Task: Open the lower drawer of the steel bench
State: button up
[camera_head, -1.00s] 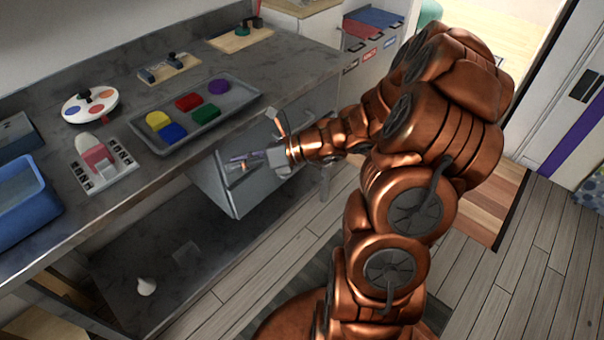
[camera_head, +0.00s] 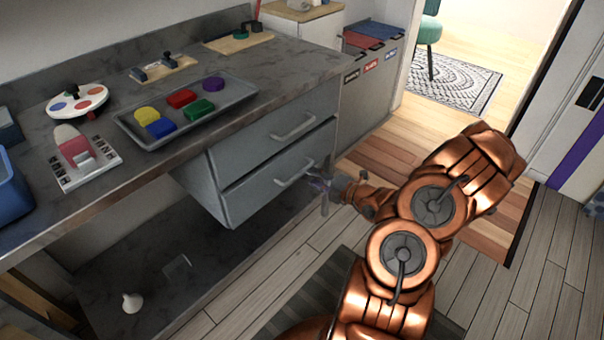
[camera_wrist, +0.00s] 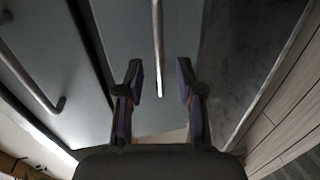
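The steel bench (camera_head: 290,62) has two grey drawers under its right part, and both look shut. The lower drawer (camera_head: 250,196) has a bar handle (camera_head: 295,174), which also shows in the wrist view (camera_wrist: 157,40). The upper drawer (camera_head: 262,142) has a similar handle (camera_head: 294,126). My gripper (camera_head: 318,183) is at the right end of the lower handle. In the wrist view my gripper (camera_wrist: 159,75) is open, with the end of the lower handle showing between its two fingers. I cannot tell whether a finger touches it.
A tray of coloured blocks (camera_head: 172,130) stands on the bench top above the drawers. A low shelf (camera_head: 150,270) lies beneath. Labelled bins (camera_head: 365,85) stand to the right.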

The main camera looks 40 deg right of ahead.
aim_at(302, 170)
jog(key=shift+b+x, duration=0.65)
jog(key=shift+x, duration=2.5)
grip_shut()
